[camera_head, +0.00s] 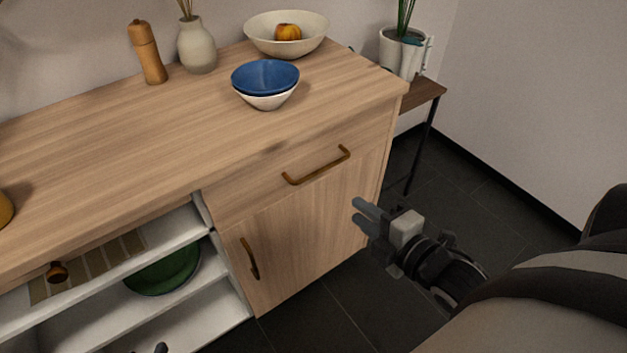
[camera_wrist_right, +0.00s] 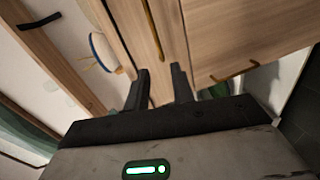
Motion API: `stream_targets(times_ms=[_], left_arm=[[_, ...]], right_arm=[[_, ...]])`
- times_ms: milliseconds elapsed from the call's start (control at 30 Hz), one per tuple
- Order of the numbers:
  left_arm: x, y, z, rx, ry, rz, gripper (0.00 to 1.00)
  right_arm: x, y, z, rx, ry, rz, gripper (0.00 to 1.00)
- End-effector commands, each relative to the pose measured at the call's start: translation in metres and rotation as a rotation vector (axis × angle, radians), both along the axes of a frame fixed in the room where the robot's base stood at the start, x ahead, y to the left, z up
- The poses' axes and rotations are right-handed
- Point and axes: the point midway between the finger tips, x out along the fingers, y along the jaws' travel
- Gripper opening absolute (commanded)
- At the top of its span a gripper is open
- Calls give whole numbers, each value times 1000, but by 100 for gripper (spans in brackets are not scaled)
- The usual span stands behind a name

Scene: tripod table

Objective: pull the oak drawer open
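The oak drawer (camera_head: 323,171) is the front panel under the right part of the cabinet top, and it is shut. Its brass bar handle (camera_head: 317,166) runs along its face; the handle also shows in the right wrist view (camera_wrist_right: 153,28). My right gripper (camera_head: 361,215) is open and empty, its two fingers apart. It is in front of the cabinet's right side, lower and to the right of the handle, not touching it. In the right wrist view its fingers (camera_wrist_right: 160,88) point toward the oak front. A small dark shape at the head view's bottom edge may be my left gripper.
A door with a brass handle (camera_head: 249,259) is below the drawer. Open white shelves at left hold a green bowl (camera_head: 164,269). Nested bowls (camera_head: 265,79), a fruit bowl (camera_head: 258,30), a vase (camera_head: 197,46) and a mill (camera_head: 148,55) stand on top. Dark floor (camera_head: 335,310) is clear.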

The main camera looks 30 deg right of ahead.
Motion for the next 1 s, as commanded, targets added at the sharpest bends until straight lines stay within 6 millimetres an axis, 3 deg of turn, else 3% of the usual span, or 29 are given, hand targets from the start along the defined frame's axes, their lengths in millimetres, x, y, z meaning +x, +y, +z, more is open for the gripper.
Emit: stream_targets(times_ms=[267,800,1000], left_arm=[[0,-1,1,-8,-6,1,36],[-1,0,-7,-3,-11,2,36],[-1,0,-8,-2,-13,1,36]], right_arm=[[29,-2,-1,-67,-29,13,25],[136,7,-25,-63,-24,11,25],[153,8,-29,-63,-22,12,25]])
